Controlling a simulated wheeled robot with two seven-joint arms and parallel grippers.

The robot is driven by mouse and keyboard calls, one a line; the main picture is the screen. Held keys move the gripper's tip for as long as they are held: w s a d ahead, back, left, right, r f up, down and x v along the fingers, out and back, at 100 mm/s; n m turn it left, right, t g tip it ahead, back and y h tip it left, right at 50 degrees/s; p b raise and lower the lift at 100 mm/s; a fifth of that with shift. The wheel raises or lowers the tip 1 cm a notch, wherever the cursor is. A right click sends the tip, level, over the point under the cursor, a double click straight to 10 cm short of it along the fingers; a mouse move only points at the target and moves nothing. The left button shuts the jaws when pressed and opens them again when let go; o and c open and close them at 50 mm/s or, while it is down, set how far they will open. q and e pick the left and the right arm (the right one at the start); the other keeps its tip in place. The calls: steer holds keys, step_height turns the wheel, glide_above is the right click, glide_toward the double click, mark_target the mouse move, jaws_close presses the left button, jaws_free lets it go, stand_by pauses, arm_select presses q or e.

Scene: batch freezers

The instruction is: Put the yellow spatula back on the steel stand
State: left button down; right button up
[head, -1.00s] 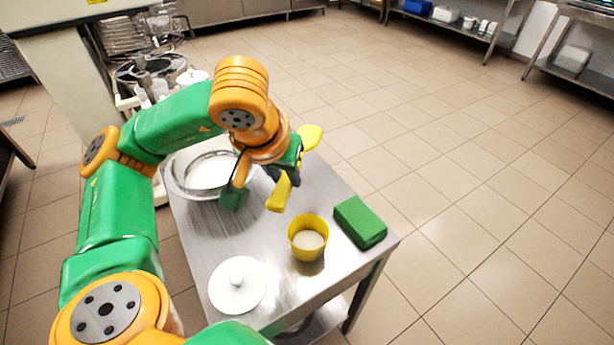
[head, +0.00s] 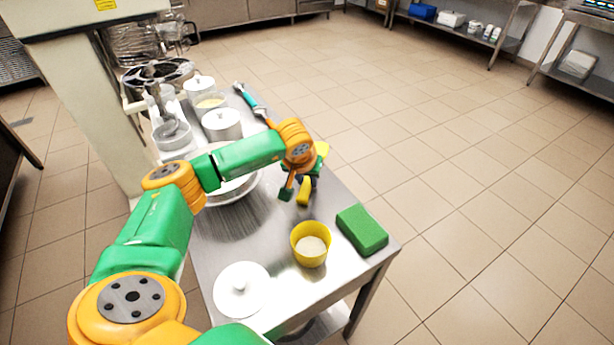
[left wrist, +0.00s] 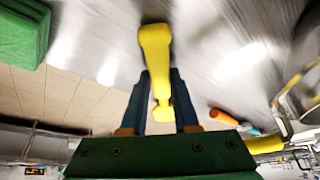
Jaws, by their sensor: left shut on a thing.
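My left gripper (head: 306,184) is shut on the yellow spatula (head: 303,191), over the right side of the steel stand (head: 232,231), a table-like unit. One end of the spatula points towards the front of the stand. More yellow shows behind the gripper. In the left wrist view, the spatula (left wrist: 155,48) stands out between the two dark fingers (left wrist: 160,102). I cannot tell whether the spatula touches the steel top. My right gripper is out of view.
A yellow cup (head: 311,246) with pale contents, a green block (head: 361,230) and a white lid (head: 241,290) are on the near part. A bowl (head: 240,190), lidded pots (head: 221,124) and a teal-handled tool (head: 250,97) lie further back. Open floor lies right.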

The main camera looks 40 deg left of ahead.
arm_select(q)
steer(key=shift+f, duration=0.15)
steer(key=c, duration=0.7)
jaws_free()
steer(key=shift+o, duration=0.2)
steer(key=shift+r, duration=0.4)
steer(key=v, duration=1.1)
steer(key=shift+s+d+r, duration=0.15)
steer(key=shift+r, duration=0.15)
